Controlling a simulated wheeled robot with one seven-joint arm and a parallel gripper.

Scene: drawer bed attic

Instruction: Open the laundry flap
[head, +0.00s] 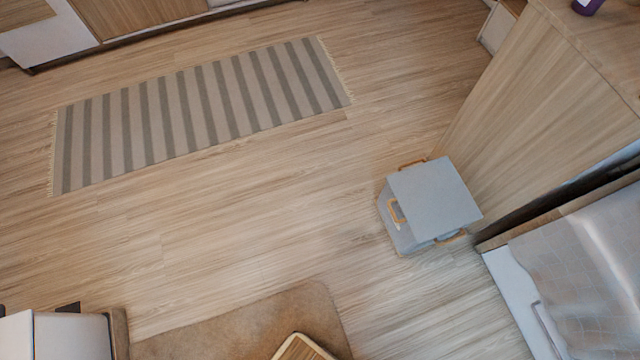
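A grey laundry box (398,228) stands on the wooden floor right of the middle in the head view. It has tan handles on its sides. A flat grey lid, which looks like the laundry flap (433,194), covers its top and hides the inside. The flap looks closed; I cannot tell if a narrow gap is left under its edge. My gripper is not in view, so nothing of it shows near the box.
A wooden cabinet (545,95) stands close behind the box, and a bed (590,270) is at the lower right. A striped rug (200,112) lies upper left. A brown rug (230,328) lies at the bottom. The floor left of the box is clear.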

